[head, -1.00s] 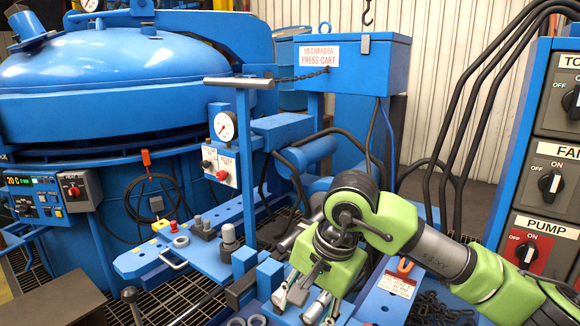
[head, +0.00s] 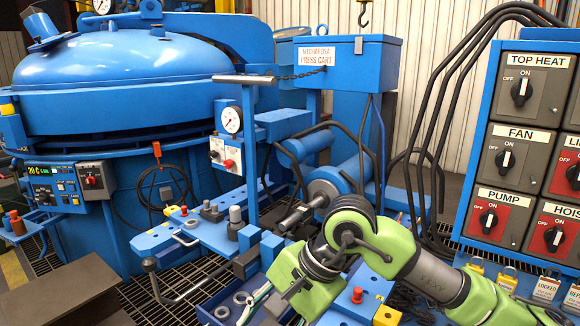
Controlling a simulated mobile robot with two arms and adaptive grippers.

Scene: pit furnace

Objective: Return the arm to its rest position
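My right arm, green and grey, comes in from the lower right. Its gripper (head: 264,304) hangs low over the blue press cart (head: 211,236), tilted down and to the left. The green gripper body hides part of the fingers, so I cannot see whether they are apart. I see nothing clearly held in it. Below it is a blue tray (head: 208,310) with grey rings. My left arm and gripper are out of view.
A switch panel (head: 513,150) stands at the right, with padlocks and tags (head: 547,286) below it. A big blue furnace vessel (head: 130,65) stands at the left. A cart post with a T-handle (head: 247,80) and a metal cylinder (head: 325,187) stand close to the arm.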

